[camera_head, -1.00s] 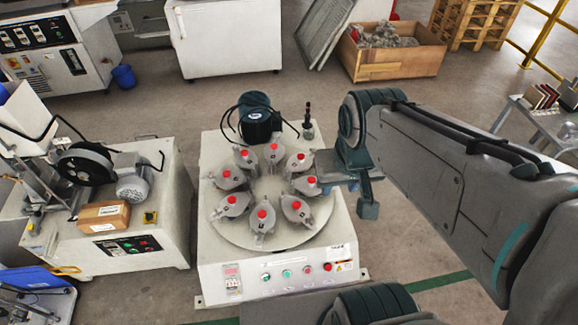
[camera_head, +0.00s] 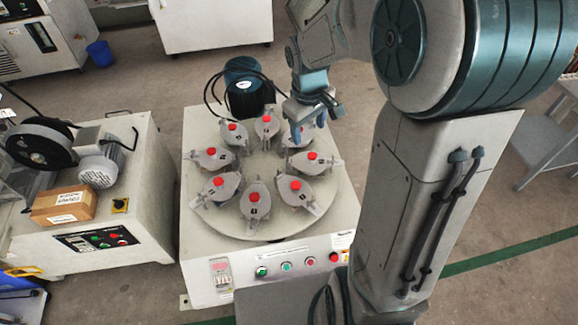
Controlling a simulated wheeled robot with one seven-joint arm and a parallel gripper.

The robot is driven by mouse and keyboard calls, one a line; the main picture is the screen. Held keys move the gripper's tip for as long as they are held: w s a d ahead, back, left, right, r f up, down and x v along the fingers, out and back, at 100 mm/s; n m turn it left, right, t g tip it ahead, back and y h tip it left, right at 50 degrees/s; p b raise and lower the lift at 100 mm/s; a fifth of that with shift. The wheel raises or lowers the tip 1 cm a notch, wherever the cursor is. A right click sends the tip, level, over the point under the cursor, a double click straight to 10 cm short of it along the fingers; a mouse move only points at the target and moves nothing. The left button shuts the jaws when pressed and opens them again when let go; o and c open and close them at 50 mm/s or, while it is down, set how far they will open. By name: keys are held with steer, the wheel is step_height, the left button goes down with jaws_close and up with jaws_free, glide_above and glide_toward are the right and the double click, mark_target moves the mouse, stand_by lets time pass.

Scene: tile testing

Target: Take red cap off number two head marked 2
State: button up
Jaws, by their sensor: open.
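Several grey heads with red caps stand in a ring on the round turntable (camera_head: 262,232) of a white machine. Red caps show at the front (camera_head: 254,197), front right (camera_head: 295,185), right (camera_head: 312,155), left (camera_head: 211,151), front left (camera_head: 218,181), back left (camera_head: 232,126) and back (camera_head: 266,118). The number marks are too small to read, so I cannot tell which head is marked 2. My gripper (camera_head: 305,130) is above the back right of the ring, open and holding nothing visible. It partly hides the head there.
A dark motor with cables (camera_head: 243,85) stands behind the turntable. The front panel has buttons (camera_head: 286,267). A second white machine with a cardboard box (camera_head: 64,205) stands to the left. My arm fills the right side. A grey table (camera_head: 548,140) is far right.

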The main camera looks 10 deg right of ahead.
steer(key=w+f+n+b, duration=0.1)
steer(key=w+f+b, duration=0.2)
steer(key=f, duration=0.4)
steer(key=w+f+n+g+b, duration=0.1)
steer(key=w+f+b, duration=0.2)
steer(key=f, duration=0.4)
steer(key=w+f+n+b, duration=0.1)
steer(key=w+f+b, duration=0.15)
steer(key=f, duration=0.35)
steer(key=b, duration=0.3)
glide_above(296, 185)
steer(key=shift+y, duration=0.4)
steer(key=f, duration=0.8)
steer(key=shift+w+d+f, duration=0.15)
steer(key=shift+w+f, duration=0.05)
steer(key=shift+s+a+f+b, duration=0.1)
steer(key=shift+f+b, duration=0.75)
steer(key=shift+f, duration=0.7)
steer(key=shift+s+a+f+b, duration=0.1)
steer(key=shift+f+b, duration=0.7)
steer(key=shift+f, duration=0.75)
steer(key=c, duration=1)
